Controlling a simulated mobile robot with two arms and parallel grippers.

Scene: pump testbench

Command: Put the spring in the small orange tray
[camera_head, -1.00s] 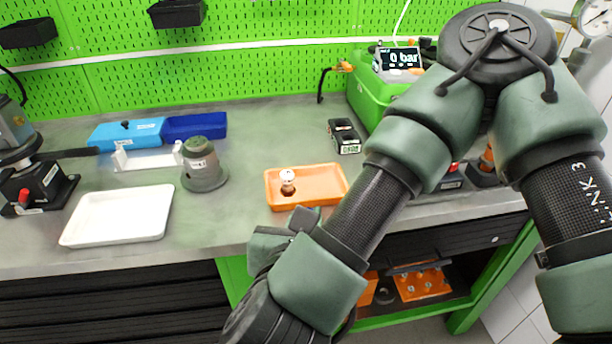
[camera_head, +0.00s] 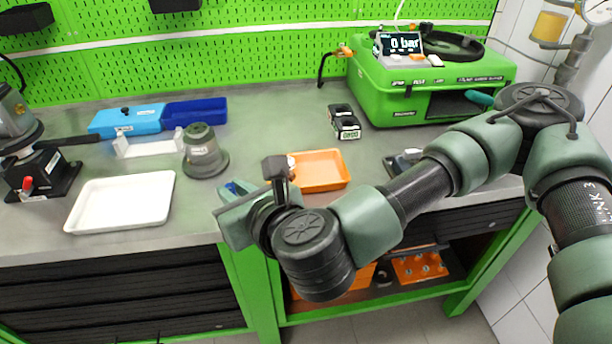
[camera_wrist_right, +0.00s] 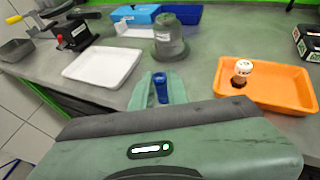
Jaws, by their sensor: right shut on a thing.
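The small orange tray (camera_head: 325,170) sits on the bench, right of centre and partly hidden by my right wrist. In the right wrist view the tray (camera_wrist_right: 283,88) lies to the right of the fingers. A small part with a white top and brown base (camera_wrist_right: 242,73) stands in it. My right gripper (camera_head: 232,190) is in front of and left of the tray, above the bench's front edge. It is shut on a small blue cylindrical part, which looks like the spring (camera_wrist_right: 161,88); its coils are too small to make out. My left gripper is not in view.
A white tray (camera_head: 122,203) lies at the left. A grey-green cylindrical housing (camera_head: 204,153) stands behind my gripper, near blue boxes (camera_head: 195,111). A green test unit (camera_head: 425,80) and a small black device (camera_head: 344,122) stand beyond the orange tray.

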